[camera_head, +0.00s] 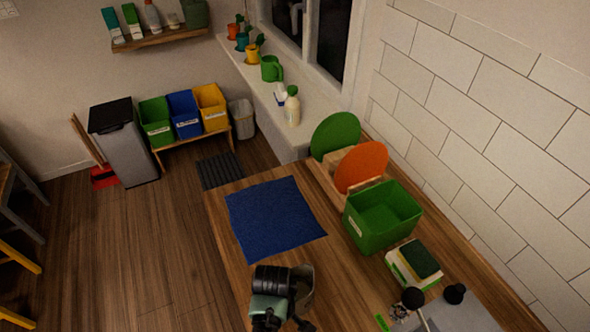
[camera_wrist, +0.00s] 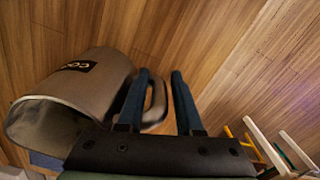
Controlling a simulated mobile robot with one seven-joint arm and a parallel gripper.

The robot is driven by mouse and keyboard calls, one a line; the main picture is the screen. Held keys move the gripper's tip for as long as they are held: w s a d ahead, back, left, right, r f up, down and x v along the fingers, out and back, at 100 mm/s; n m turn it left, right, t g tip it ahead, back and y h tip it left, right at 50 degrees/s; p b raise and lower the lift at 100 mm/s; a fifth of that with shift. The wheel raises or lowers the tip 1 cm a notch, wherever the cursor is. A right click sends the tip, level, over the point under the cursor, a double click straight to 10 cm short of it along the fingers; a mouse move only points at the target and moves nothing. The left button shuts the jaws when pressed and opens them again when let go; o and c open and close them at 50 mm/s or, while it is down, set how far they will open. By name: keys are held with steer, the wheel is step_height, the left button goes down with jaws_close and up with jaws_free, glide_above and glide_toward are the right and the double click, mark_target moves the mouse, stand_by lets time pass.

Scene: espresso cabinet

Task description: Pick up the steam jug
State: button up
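The steam jug is a grey-brown metal jug (camera_wrist: 75,100) with a dark label, large at the left of the wrist view with its open mouth toward the lower left. Its looped handle (camera_wrist: 160,98) lies between the two dark blue fingers of my gripper (camera_wrist: 161,74). The fingers stand apart, with a visible gap between the handle and the right finger. In the head view the jug (camera_head: 306,284) shows partly at the counter's near end, beside my dark wrist, which hides much of it. My fingertips are hidden there.
A blue cloth (camera_head: 275,217) lies on the wooden counter beyond the jug. To the right are a green bin (camera_head: 382,215), a sponge holder (camera_head: 414,262), a rack with green and orange plates (camera_head: 361,167), and a grey machine (camera_head: 455,315). Floor lies open to the left.

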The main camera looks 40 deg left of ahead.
steer(key=shift+c, duration=0.3)
jaws_close()
stand_by(1.1)
